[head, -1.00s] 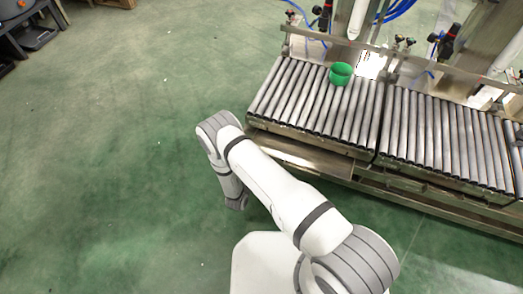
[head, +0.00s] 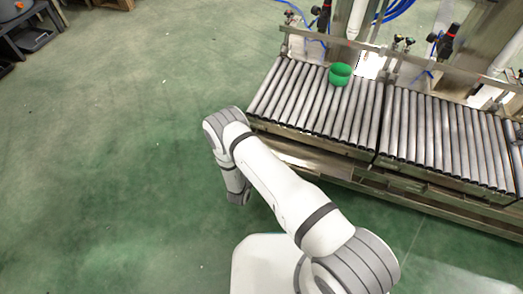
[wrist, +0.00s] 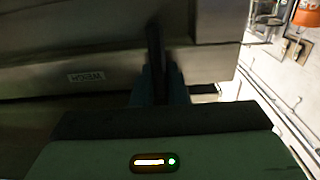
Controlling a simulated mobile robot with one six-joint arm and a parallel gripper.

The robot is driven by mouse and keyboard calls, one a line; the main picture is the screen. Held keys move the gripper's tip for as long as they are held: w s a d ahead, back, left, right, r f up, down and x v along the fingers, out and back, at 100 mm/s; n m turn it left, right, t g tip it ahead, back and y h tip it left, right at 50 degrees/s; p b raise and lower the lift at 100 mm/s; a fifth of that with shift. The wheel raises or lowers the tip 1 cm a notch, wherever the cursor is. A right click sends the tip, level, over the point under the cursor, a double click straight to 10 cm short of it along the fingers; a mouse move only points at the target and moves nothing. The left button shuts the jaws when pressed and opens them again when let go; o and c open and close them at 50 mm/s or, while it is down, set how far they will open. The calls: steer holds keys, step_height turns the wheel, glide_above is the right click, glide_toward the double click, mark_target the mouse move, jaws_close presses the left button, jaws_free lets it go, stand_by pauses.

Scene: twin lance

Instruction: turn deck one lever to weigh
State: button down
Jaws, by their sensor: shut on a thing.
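In the wrist view a dark upright lever (wrist: 154,48) stands in front of the metal side of the conveyor frame. My gripper (wrist: 160,82) is shut on its lower part. A small white label (wrist: 86,76) sits on the metal to the left of the lever; its letters are upside down and seem to read WEIGH. The lever's pivot is hidden by the gripper. In the head view my arm reaches down beside the left conveyor's near edge; the gripper and lever are hidden there.
The left roller deck (head: 300,95) carries a green round container (head: 340,74). A second roller deck (head: 440,140) adjoins it to the right. Green floor (head: 100,150) lies open to the left. An orange object (wrist: 306,13) shows at the wrist view's upper right.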

steer(key=shift+s+d, duration=0.1)
steer(key=shift+d, duration=0.2)
steer(key=shift+f+n, duration=0.1)
steer(key=shift+n, duration=0.4)
steer(key=shift+s+d+r+n+b, duration=0.15)
steer(key=shift+n+b, duration=0.4)
steer(key=shift+n, duration=3.65)
steer(key=shift+w+d+r+n+b, duration=0.15)
steer(key=shift+n+b, duration=0.35)
steer(key=shift+n, duration=3.7)
steer(key=shift+s, duration=0.1)
steer(key=c, duration=1.4)
jaws_free()
steer(key=shift+a+r, duration=0.1)
steer(key=shift+a, duration=0.1)
steer(key=shift+c, duration=0.2)
